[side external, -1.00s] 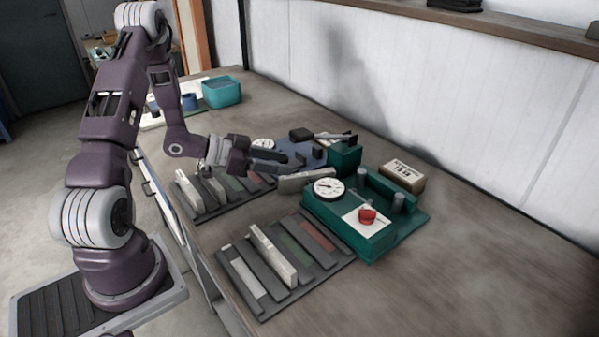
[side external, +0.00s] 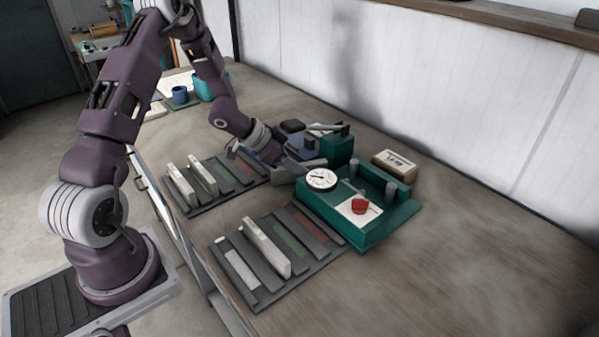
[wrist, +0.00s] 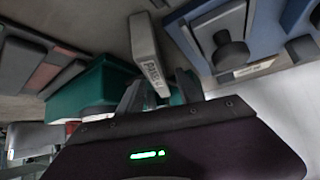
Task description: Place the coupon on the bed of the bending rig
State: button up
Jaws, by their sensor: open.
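A pale grey bar with lettering on its end, seemingly the coupon (wrist: 147,50), lies in front of my fingers in the wrist view. In the side view a grey bar (side external: 312,165) shows just left of the green rig, partly hidden by my gripper. My gripper (side external: 292,166) is low beside it. In the wrist view my gripper (wrist: 160,92) has its two fingers apart, and the bar is not clearly clasped. The green rig, which looks like the bending rig (side external: 372,236), carries a dial, upright posts and a red knob on a white plate. Its bed is partly hidden.
A front rack (side external: 262,296) and a rear rack (side external: 190,208) hold pale bars and coloured strips. A blue device with a lever (side external: 328,129) stands behind my gripper. A labelled box (side external: 394,164) is behind the rig. The table at right is clear.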

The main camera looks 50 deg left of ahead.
jog(key=shift+w+d+f, duration=0.1)
jog(key=shift+w+f, duration=0.05)
jog(key=shift+f, duration=0.05)
grip_shut()
dwell(1.3)
